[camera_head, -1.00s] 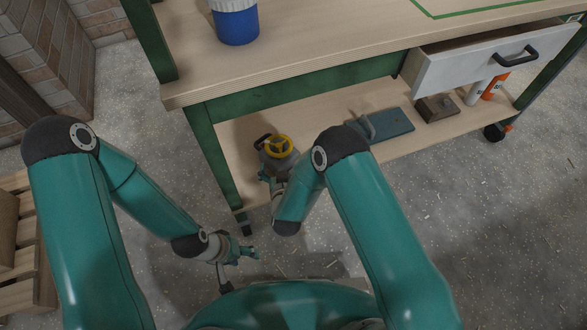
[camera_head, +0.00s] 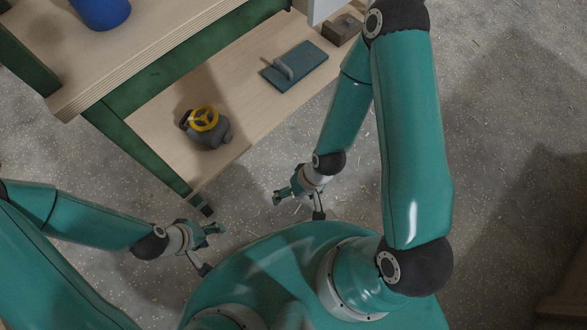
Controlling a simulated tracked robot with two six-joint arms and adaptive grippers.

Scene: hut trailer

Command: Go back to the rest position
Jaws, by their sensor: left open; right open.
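My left gripper (camera_head: 212,247) is at the lower left, low over the floor in front of the workbench. Its fingers are apart and nothing is between them. My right gripper (camera_head: 298,206) is near the middle, in front of the lower shelf and close to my body. It is open and empty, its fingers spread. A grey valve with a yellow handwheel (camera_head: 204,119) sits on the lower shelf, apart from both grippers.
The workbench (camera_head: 150,50) has a green frame and a wooden lower shelf (camera_head: 250,110). A trowel-like tool with a flat blue-grey plate (camera_head: 303,72) and a brown block (camera_head: 342,30) lie on the shelf. A blue container (camera_head: 101,10) stands on top. The speckled floor (camera_head: 500,90) is clear at right.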

